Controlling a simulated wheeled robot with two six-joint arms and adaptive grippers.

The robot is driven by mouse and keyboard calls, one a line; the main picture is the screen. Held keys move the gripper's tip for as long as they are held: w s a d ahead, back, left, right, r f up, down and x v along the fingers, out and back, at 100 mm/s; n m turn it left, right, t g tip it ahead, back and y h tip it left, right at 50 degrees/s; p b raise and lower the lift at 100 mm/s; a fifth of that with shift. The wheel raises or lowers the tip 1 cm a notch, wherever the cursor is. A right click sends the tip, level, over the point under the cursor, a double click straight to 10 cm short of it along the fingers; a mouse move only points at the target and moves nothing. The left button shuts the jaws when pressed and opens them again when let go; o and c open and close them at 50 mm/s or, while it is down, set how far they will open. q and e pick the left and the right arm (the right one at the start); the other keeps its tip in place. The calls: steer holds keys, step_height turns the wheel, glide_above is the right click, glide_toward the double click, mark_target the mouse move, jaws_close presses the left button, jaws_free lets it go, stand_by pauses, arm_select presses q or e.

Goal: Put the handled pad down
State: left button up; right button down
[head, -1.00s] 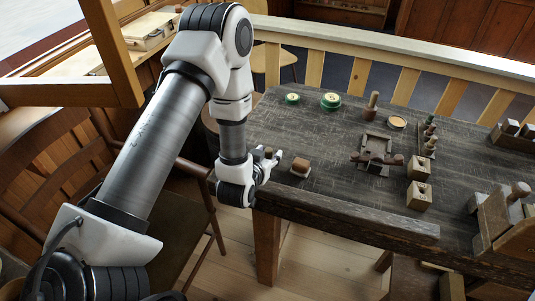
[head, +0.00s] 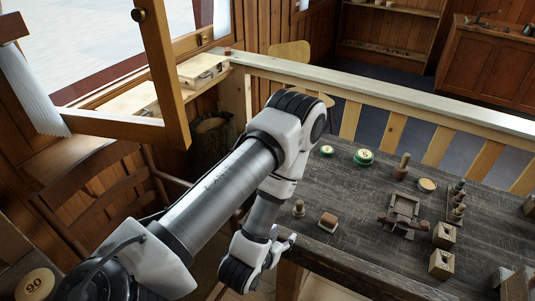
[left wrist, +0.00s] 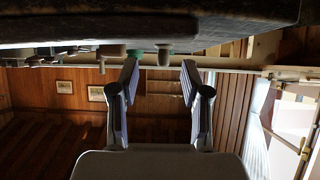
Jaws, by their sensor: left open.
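A small knobbed wooden piece (head: 299,208), which I take to be the handled pad, stands upright on the dark table near its left end. Its underside is hidden. My left gripper (head: 287,241) is open and empty, just off the table's near-left edge, apart from this piece. In the left wrist view my open fingers (left wrist: 158,78) have nothing between them. That view is upside down, and a pale knob (left wrist: 165,57) shows beyond the fingers under the dark table top. My right gripper is not in view.
A red-brown topped block (head: 328,221) sits right of the knobbed piece. A railing (head: 400,100) runs behind the dark table (head: 350,270).

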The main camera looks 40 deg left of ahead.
arm_select(q)
steer(key=s+d+f+m+g+h, duration=0.1)
steer(key=s+d+f+g, duration=0.1)
steer(key=s+f+g, duration=0.3)
steer(key=s+d+f+m+g+h+b, duration=0.1)
steer(key=s+d+f+g, duration=0.2)
steer(key=s+f+g, duration=0.3)
steer(key=shift+s+f+g+b, duration=0.3)
steer(key=shift+s+f, duration=0.7)
steer(key=shift+s, duration=1.65)
